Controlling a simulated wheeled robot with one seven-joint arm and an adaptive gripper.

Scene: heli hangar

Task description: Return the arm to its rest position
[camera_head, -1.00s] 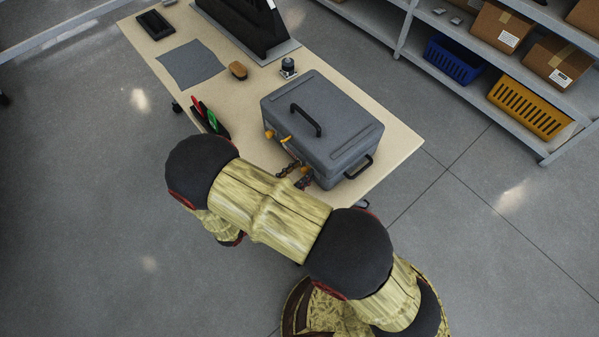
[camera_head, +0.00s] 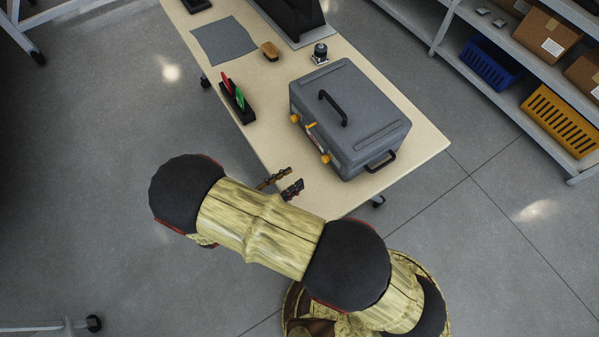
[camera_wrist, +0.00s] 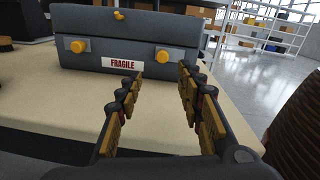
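My gripper (camera_head: 281,184) is at the near edge of the table in the head view, in front of the grey case and apart from it. In the wrist view my gripper (camera_wrist: 161,80) has its two fingers spread with nothing between them. My arm bends across the lower middle of the head view and hides part of the gripper. The grey case (camera_head: 360,110) stands closed on the table with its black handle on top. In the wrist view the case (camera_wrist: 140,25) shows orange latches and a FRAGILE label (camera_wrist: 121,63).
The table (camera_head: 420,150) also bears a holder with red and green tools (camera_head: 238,100), a brush (camera_head: 270,50), a grey cloth (camera_head: 223,41) and a small dark-topped object (camera_head: 320,53). Shelves with a blue crate (camera_head: 490,64) and a yellow crate (camera_head: 560,120) stand right.

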